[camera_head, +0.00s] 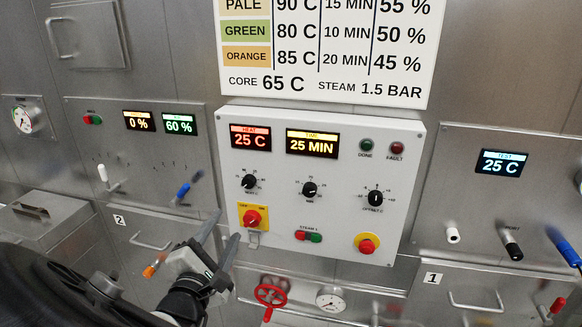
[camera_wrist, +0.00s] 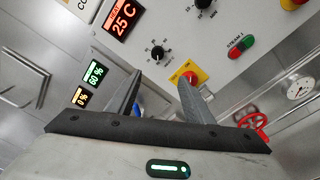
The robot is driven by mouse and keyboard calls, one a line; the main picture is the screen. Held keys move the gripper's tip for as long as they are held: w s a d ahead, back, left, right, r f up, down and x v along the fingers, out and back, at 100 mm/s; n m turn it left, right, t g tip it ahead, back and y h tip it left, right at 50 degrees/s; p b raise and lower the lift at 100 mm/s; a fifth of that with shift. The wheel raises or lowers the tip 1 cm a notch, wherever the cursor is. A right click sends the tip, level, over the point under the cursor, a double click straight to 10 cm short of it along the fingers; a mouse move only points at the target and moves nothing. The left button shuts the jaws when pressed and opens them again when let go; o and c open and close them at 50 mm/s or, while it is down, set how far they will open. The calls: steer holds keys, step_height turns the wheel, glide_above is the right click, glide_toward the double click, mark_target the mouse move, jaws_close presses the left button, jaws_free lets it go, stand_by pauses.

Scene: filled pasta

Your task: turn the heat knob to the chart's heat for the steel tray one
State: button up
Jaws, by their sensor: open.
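The heat knob (camera_head: 249,181) is a small black dial under the red heat display (camera_head: 250,138), which reads 25 C. The knob also shows in the wrist view (camera_wrist: 158,53); its exact pointer setting is too small to read. The chart (camera_head: 325,50) shows rows pale 90 C, green 80 C and orange 85 C; its top is cut off. I see no row named steel and no steel tray for certain. My gripper (camera_head: 226,224) is open and empty, below and left of the knob. In the wrist view its fingertips (camera_wrist: 160,77) point toward the panel, apart from the knob.
A yellow-backed red switch (camera_head: 251,217) sits just below the heat knob, close to my right finger. The time knob (camera_head: 309,189) and offset knob (camera_head: 376,198) are to the right. A red stop button (camera_head: 367,244) and red valve wheel (camera_head: 270,294) are lower.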

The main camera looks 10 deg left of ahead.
glide_toward(247, 184)
steer(key=w, duration=0.8)
steer(key=shift+f+p, duration=0.2)
steer(key=shift+p, duration=0.1)
steer(key=shift+s+a, duration=0.1)
steer(key=c, duration=1)
steer(key=shift+c, duration=0.2)
